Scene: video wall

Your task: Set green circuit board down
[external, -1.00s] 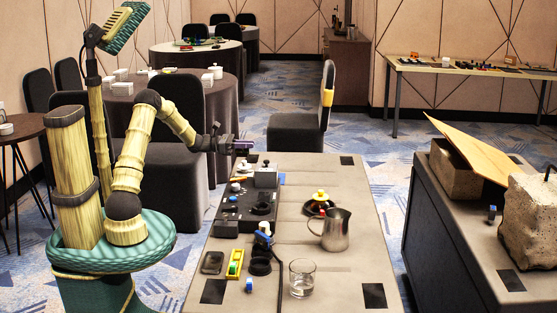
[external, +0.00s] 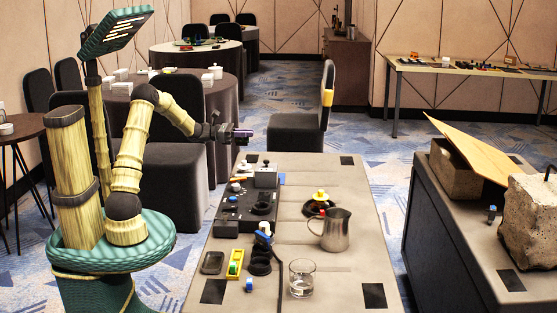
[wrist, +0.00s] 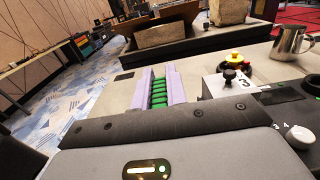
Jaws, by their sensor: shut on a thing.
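My gripper (external: 246,133) is held out level above the far left end of the near table (external: 335,185). In the wrist view my gripper (wrist: 160,82) has its two lavender fingers on either side of a green ribbed piece, the green circuit board (wrist: 158,95). It is shut on it. Only a narrow strip of the board shows between the fingers; the rest is hidden. In the external view the board is too small to make out. The gripper is apart from the tabletop.
A black control panel (external: 236,222) with knobs lies along the table's left side. A metal pitcher (external: 336,232), a glass (external: 302,277) and a yellow-topped button (external: 320,196) stand right of it. The far middle of the tabletop is bare. A chair (external: 300,130) stands behind.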

